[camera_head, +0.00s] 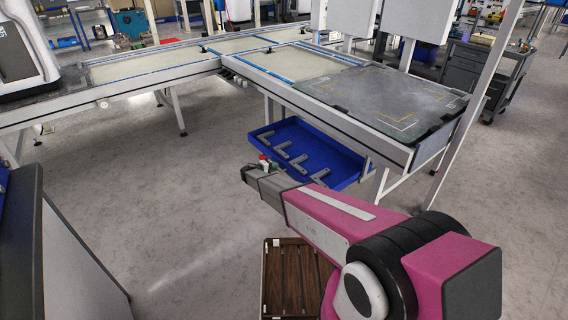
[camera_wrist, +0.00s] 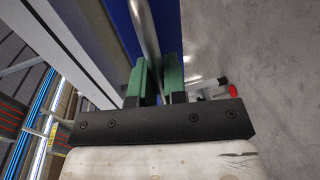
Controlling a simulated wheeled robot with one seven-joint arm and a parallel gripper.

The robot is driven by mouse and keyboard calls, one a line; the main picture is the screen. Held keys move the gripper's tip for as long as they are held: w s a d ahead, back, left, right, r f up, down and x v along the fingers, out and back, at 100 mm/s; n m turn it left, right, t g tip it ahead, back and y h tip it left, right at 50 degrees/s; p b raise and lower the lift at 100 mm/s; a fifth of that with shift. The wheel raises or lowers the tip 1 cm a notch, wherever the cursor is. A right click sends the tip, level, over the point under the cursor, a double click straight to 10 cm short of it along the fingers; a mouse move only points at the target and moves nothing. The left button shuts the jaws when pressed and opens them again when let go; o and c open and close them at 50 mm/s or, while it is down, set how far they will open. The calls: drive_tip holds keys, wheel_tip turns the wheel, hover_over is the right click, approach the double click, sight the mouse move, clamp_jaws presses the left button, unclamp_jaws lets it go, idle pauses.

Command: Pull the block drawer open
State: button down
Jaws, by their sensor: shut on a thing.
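The blue drawer (camera_head: 346,176) hangs under the workbench and its inside shows from above, with several grey metal pieces in it. In the wrist view, its blue front (camera_wrist: 122,28) has a silver bar handle (camera_wrist: 147,35). My gripper (camera_wrist: 154,72) has green finger pads, one on each side of the handle, and is shut on it. In the head view my gripper (camera_head: 262,163) is at the drawer's near left side. The handle is hidden there by my gripper and arm.
The workbench (camera_head: 385,95) with a dark top stands above the drawer. A brown slatted crate (camera_head: 290,280) is on the floor below my arm. A grey cabinet (camera_head: 75,260) stands at the left. Grey floor (camera_head: 190,190) between them is clear.

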drive_tip(key=shift+f+v, duration=0.25)
drive_tip(key=shift+v, duration=0.9)
drive_tip(key=shift+f+v, duration=0.2)
drive_tip(key=shift+v, duration=0.95)
drive_tip(key=shift+a+f, duration=0.1)
drive_tip(key=c, duration=1.2)
unclamp_jaws()
drive_tip(key=v, duration=1.1)
